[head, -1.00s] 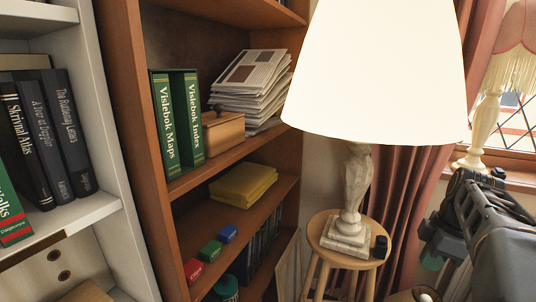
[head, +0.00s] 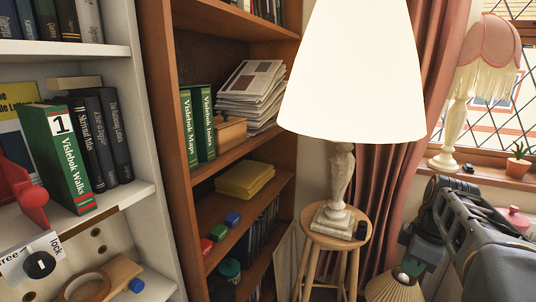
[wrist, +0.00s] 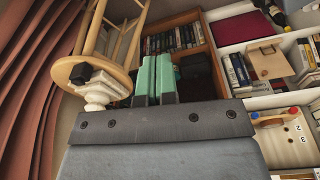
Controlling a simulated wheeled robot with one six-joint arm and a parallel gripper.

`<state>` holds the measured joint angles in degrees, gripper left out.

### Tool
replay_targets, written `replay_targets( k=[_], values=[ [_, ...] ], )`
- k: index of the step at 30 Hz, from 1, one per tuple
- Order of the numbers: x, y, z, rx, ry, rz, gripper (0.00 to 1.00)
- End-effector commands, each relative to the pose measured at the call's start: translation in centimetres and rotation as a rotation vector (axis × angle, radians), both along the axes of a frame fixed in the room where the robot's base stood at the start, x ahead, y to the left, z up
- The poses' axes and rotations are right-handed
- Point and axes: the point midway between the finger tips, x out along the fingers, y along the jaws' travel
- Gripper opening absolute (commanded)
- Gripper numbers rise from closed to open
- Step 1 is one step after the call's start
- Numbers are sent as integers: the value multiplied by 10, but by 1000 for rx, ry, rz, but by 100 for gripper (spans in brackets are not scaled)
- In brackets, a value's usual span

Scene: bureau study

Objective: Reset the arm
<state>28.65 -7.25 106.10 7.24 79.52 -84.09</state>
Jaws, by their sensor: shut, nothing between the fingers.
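My gripper (wrist: 155,78) shows in the wrist view as two green fingers close together, shut with nothing between them. It points toward the wooden bookcase, apart from everything around it. In the head view my dark grey arm (head: 475,235) is folded at the lower right; the gripper's fingertips cannot be made out there.
A large white-shaded lamp (head: 352,75) stands on a round wooden stool (head: 331,240), close left of my arm. The wooden bookcase (head: 182,150) and white shelves (head: 140,195) are at left. A windowsill (head: 500,182) with a fringed lamp (head: 478,60) and potted plant (head: 518,163) is at right.

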Motion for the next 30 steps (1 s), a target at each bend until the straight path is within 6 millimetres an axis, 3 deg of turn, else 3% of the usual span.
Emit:
replay_targets(
  k=[1, 8, 15, 22, 30],
  values=[
    [-1, 8, 14, -5, -3, -29, 0],
    [-10, 47, 44, -21, -26, -238, 0],
    [-34, 104, 90, 2, -94, -569, 0],
    [-57, 138, 106, 69, -148, -824, 0],
    [-65, 146, 107, 101, -163, -912, 0]
  ],
)
